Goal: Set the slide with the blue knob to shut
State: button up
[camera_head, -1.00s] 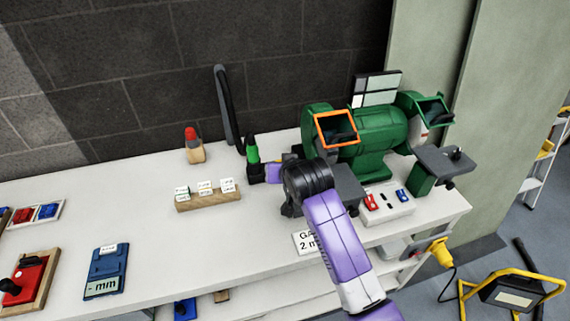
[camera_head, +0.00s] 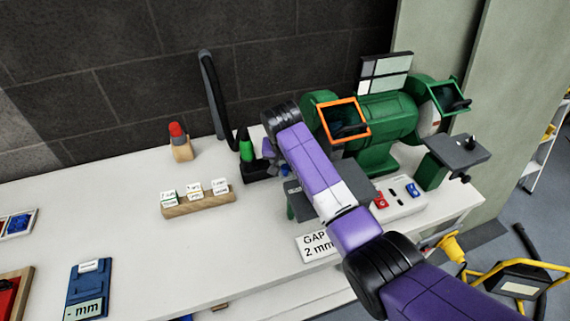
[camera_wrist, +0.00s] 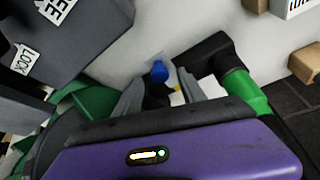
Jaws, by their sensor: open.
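The blue knob (camera_wrist: 158,72) shows in the wrist view, with a small yellow patch just below it. My gripper (camera_wrist: 160,80) is open, its two grey fingers on either side of the knob. I cannot tell whether they touch it. The slide that bears the knob is mostly hidden by my gripper. A black hose fitting with a green collar (camera_wrist: 245,92) is close to the right finger.
The green bench grinder (camera_head: 375,125) stands right of my gripper, with a switch box (camera_head: 400,197) in front. A wooden block with white labels (camera_head: 198,203) and a red-topped wooden piece (camera_head: 179,142) are to the left.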

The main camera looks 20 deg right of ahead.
jog(key=shift+x, duration=0.75)
jog(key=shift+c, duration=0.5)
grip_shut()
dwell(0.5)
